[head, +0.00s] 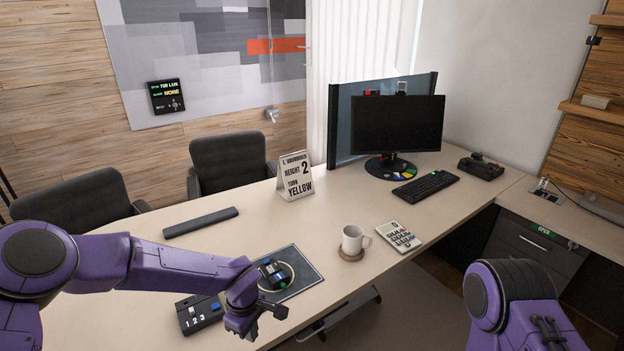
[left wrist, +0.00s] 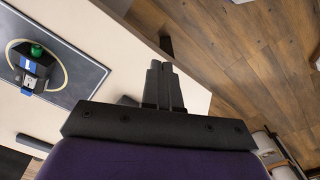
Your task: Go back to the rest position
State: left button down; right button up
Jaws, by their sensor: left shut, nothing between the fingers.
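My left gripper (head: 278,312) is over the front edge of the desk, just in front of the dark mat. In the left wrist view its two dark fingers (left wrist: 162,82) are together with nothing between them. My purple left arm stretches in from the left, bent at the wrist. Part of my right arm shows at the lower right, with its gripper out of view. A dark block with blue and green parts (head: 271,270) stands on the dark mat (head: 303,262), inside a pale ring. It also shows at the left of the wrist view (left wrist: 32,66), apart from the fingers.
A control box marked 1 2 3 (head: 200,314) lies left of the gripper. A white mug (head: 352,240) stands on a coaster. A calculator (head: 399,236), keyboard (head: 426,186), monitor (head: 398,125) and sign (head: 296,180) are farther back. Wooden floor lies beyond the desk's front edge.

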pick_arm(q)
jog(key=s+a+f+t+y+b, duration=0.4)
jog(key=s+a+f+y, duration=0.1)
jog(key=s+a+f, duration=0.65)
jog(key=s+a+f+m+b, duration=0.1)
jog(key=s+f+m, duration=0.1)
jog(key=s, duration=0.4)
jog(key=s+a+f+m+h+b, duration=0.1)
jog(key=s+f+m+b, duration=0.1)
jog(key=s+f, duration=0.2)
jog(key=s+a+f+m+b, duration=0.2)
jog(key=s+f, duration=0.1)
jog(key=s, duration=0.5)
jog(key=shift+s+f+g+h, duration=0.2)
jog(key=shift+s+g+h, duration=0.1)
jog(key=shift+g, duration=0.1)
pick_arm(e)
notch_tip(320, 180, down, 9)
jog(key=shift+s, duration=0.3)
